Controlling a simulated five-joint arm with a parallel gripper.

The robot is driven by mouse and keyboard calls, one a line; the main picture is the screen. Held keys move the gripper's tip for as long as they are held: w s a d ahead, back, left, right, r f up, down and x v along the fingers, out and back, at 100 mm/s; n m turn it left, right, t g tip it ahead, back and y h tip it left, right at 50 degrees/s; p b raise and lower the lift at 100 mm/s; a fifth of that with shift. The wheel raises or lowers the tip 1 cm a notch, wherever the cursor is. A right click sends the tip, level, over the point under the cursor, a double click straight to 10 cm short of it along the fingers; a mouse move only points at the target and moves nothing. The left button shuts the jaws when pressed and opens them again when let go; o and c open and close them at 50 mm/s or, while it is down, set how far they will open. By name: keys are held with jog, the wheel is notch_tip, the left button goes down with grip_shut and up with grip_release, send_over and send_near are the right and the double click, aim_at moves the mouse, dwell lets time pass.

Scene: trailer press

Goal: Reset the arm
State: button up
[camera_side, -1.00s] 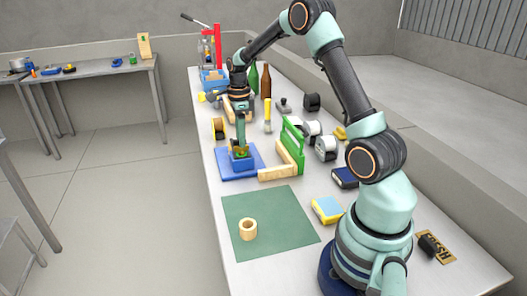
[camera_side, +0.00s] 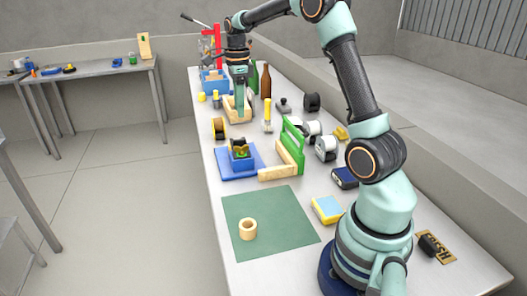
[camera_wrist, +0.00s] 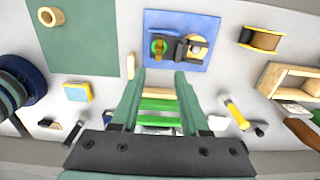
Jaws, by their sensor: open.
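My gripper (camera_side: 240,118) hangs pointing down, raised above the far part of the bench. In the wrist view its two green fingers (camera_wrist: 158,76) are apart with nothing held between them. The plate also shows at the top of the wrist view (camera_wrist: 152,60), apart from the fingertips.
A green mat (camera_side: 275,240) with a wooden ring (camera_side: 248,229) lies at the near left. A green frame (camera_side: 293,140) with wooden bars stands right of the plate. Bottles (camera_side: 266,82), spools (camera_side: 219,128), a wooden tray and a blue bin (camera_side: 214,85) crowd the far end.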

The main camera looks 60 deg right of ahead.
jog(key=s+a+r+n+t, duration=0.2)
jog(key=s+a+n, duration=0.5)
jog(key=a+n, duration=0.4)
jog(key=s+a+r+n+t, duration=0.2)
jog(key=s+a+n, duration=0.5)
jog(key=n, duration=0.9)
jog(key=shift+s+a+r+t, duration=0.3)
jog(key=shift+a+t, duration=0.5)
jog(key=shift+a, duration=1.05)
jog(key=shift+r, duration=0.1)
